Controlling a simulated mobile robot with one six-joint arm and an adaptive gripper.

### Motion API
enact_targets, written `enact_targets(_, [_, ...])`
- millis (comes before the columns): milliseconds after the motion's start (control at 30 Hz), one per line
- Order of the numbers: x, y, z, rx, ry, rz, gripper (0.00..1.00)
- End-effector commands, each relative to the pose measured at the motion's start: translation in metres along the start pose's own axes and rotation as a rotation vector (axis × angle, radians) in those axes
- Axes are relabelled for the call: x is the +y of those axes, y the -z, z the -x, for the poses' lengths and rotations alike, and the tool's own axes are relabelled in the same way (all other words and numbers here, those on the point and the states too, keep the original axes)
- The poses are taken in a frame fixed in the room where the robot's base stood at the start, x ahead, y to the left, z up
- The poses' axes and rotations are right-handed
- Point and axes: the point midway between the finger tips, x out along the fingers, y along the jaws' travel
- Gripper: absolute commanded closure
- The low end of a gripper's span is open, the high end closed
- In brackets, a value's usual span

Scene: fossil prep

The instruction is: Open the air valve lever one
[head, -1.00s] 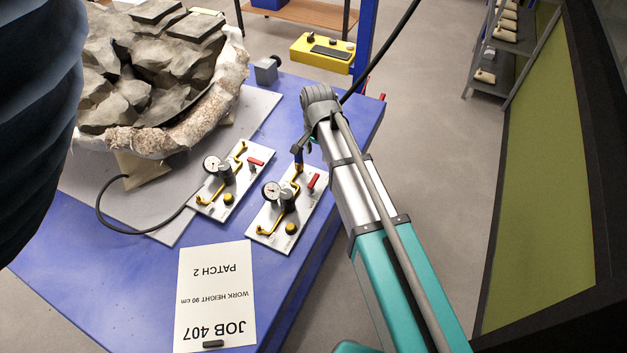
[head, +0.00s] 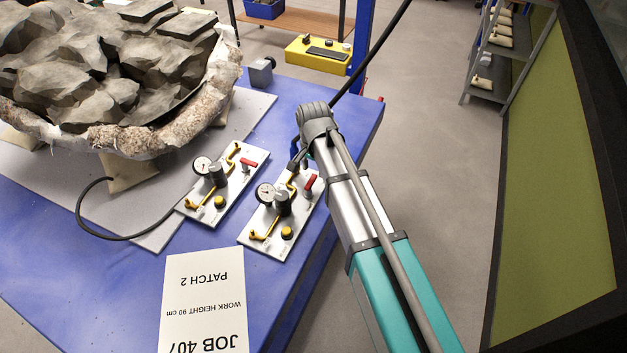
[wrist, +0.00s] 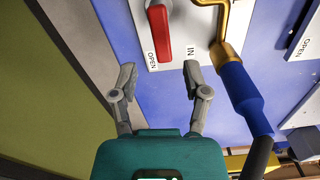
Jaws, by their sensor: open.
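Two white valve panels lie on the blue table: the left panel (head: 228,187) and the right panel (head: 270,240). Each has a gauge, a yellow pipe and a red lever: the left lever (head: 249,163) and the right lever (head: 310,184). In the wrist view a red lever (wrist: 161,36) points toward my gripper (wrist: 159,72), beside the printed word OPEN. My gripper is open and empty, its fingertips spread to either side of the lever's end and apart from it in the picture. In the head view my wrist hides the fingers. I cannot tell which lever is numbered one.
A blue hose fitting (wrist: 240,95) joins the yellow pipe right of my gripper. A large fossil in a plaster jacket (head: 150,138) fills the table's left. A job sheet (head: 204,300) lies in front. A black hose (head: 85,215) loops left. Floor is clear right of my arm.

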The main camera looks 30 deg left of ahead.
Motion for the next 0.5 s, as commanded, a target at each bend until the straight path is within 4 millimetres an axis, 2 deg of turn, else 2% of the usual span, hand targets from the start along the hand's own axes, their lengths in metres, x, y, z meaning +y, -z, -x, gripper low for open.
enact_targets(33, [0.0,0.0,-0.008,0.0,0.0,0.0,0.4])
enact_targets(200, [0.0,0.0,-0.02,0.0,0.0,0.0,0.4])
enact_targets(500, [0.0,0.0,-0.034,0.0,0.0,0.0,0.4])
